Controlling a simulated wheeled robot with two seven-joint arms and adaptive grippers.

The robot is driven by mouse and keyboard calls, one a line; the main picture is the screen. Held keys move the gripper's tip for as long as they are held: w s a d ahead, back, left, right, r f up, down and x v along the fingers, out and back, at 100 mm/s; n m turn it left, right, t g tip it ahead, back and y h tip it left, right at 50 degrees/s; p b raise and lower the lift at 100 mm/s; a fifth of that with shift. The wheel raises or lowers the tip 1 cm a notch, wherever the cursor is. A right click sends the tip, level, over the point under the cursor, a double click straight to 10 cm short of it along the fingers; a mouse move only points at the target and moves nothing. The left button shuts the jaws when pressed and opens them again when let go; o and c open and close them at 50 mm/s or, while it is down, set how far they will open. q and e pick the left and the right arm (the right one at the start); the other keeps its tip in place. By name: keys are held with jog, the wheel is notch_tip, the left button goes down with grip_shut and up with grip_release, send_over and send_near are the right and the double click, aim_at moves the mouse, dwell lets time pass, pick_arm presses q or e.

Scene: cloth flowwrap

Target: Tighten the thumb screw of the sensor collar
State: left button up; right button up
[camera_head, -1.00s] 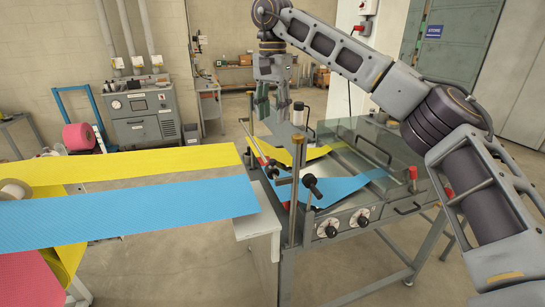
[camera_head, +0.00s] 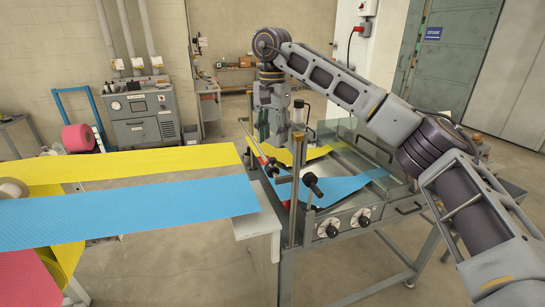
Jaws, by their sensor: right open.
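My right gripper (camera_head: 273,136) points down with its fingers apart and nothing seen between them. It hangs above the near-left side of the wrapping machine (camera_head: 345,222), by the brass posts. A black knob on a short stem (camera_head: 313,184) stands out beside the near brass post (camera_head: 295,190). Another dark clamp part (camera_head: 273,172) sits left of that post, below the gripper. I cannot tell which of these parts is the sensor collar or its thumb screw. My left gripper is not in view.
A yellow web (camera_head: 130,165) and a blue web (camera_head: 130,207) run in from the left to a grey table edge (camera_head: 257,226). A red-tipped bar (camera_head: 258,153) lies close to the gripper. A clear cover (camera_head: 375,140) stands behind, on the machine. Open floor lies in front.

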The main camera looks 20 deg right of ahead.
aim_at(273, 159)
jog(key=shift+f, duration=3.3)
jog(key=shift+c, duration=0.2)
grip_shut()
